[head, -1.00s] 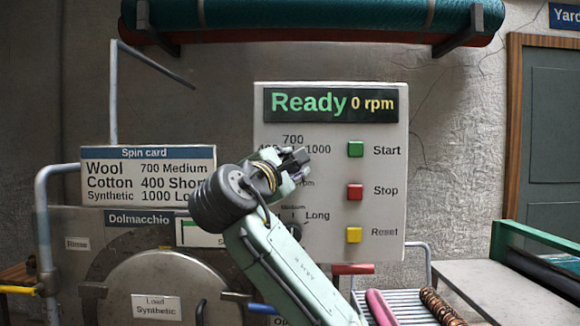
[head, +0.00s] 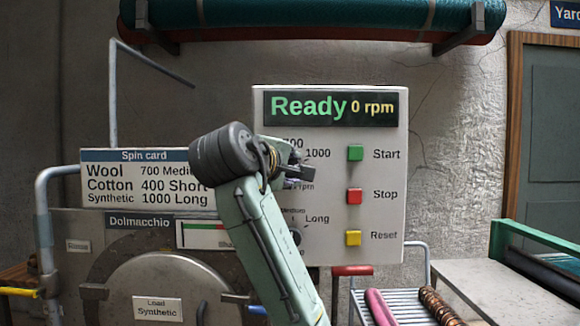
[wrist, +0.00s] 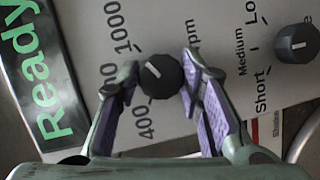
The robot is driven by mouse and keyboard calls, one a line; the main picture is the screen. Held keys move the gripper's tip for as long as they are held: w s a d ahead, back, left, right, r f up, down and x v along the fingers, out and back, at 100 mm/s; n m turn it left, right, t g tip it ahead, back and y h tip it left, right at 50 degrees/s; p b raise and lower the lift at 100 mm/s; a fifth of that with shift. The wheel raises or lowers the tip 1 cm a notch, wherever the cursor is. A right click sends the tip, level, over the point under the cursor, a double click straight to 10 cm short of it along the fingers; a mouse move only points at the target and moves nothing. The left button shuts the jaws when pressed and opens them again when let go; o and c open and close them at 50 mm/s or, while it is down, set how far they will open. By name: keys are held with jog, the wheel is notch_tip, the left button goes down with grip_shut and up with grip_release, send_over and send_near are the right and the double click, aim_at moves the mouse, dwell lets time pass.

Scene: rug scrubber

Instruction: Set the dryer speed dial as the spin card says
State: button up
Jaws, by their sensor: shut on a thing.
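The spin card (head: 148,155) reads Synthetic 1000 Long. My gripper is shut on the dial. The display (head: 331,107) reads Ready, 0 rpm.
A second dial (wrist: 297,42), with Short, Medium and Long labels, sits beside the speed dial. Green Start (head: 355,153), red Stop (head: 354,195) and yellow Reset (head: 353,238) buttons are on the panel's right. A rack with rolls (head: 400,310) stands below right.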

jog(key=shift+f, duration=0.15)
dwell(0.4)
jog(key=o, duration=1.2)
jog(key=shift+c, duration=0.2)
jog(key=v, duration=1.2)
jog(key=shift+r, duration=0.25)
jog(key=shift+d, duration=0.1)
